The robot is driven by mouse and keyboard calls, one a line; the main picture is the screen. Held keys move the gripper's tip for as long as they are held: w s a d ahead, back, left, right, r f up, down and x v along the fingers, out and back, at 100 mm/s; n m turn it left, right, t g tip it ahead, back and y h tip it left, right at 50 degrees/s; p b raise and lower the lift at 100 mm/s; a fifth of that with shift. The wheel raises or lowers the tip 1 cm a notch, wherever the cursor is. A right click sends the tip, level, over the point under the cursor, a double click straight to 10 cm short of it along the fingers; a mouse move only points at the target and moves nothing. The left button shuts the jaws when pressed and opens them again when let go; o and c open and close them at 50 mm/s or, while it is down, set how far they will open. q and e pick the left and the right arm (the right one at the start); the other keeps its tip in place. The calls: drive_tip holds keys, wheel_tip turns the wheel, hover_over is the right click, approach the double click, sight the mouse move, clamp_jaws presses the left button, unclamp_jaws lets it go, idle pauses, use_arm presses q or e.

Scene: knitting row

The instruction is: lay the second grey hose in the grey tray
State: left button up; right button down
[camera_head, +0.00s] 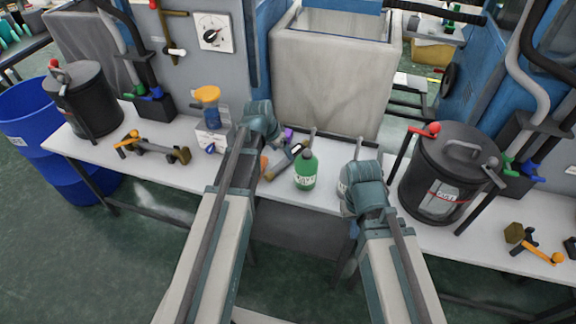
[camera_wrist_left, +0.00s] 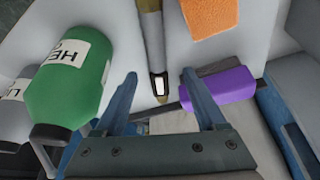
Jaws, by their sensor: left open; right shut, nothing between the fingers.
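One grey hose (camera_head: 131,45) curves down into a black stand at the left. Another grey hose (camera_head: 540,70) hangs into a black stand at the right. I cannot pick out a grey tray for certain; a large grey bin (camera_head: 330,75) stands behind the table. My left gripper (camera_wrist_left: 160,75) is open over the table, with no hose between its fingers. An olive rod (camera_wrist_left: 152,40) with a white-marked tip lies in line with the gap. My right gripper (camera_head: 364,185) is low at the table's front edge right of the green bottle (camera_head: 306,171); its fingers are mostly hidden.
A purple block (camera_wrist_left: 216,93) and an orange sponge (camera_wrist_left: 211,15) lie right of the rod in the wrist view. Black drums (camera_head: 88,100) (camera_head: 447,178) stand at both sides of the white table. An orange-handled tool (camera_head: 150,147) lies at the left.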

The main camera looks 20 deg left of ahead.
sight(296, 150)
use_arm(q)
drive_tip(key=b+x, duration=0.4)
drive_tip(key=x, duration=0.1)
drive_tip(key=shift+d+f+b, duration=0.15)
drive_tip(key=shift+d+b, duration=0.1)
drive_tip(key=shift+b, duration=0.1)
clamp_jaws()
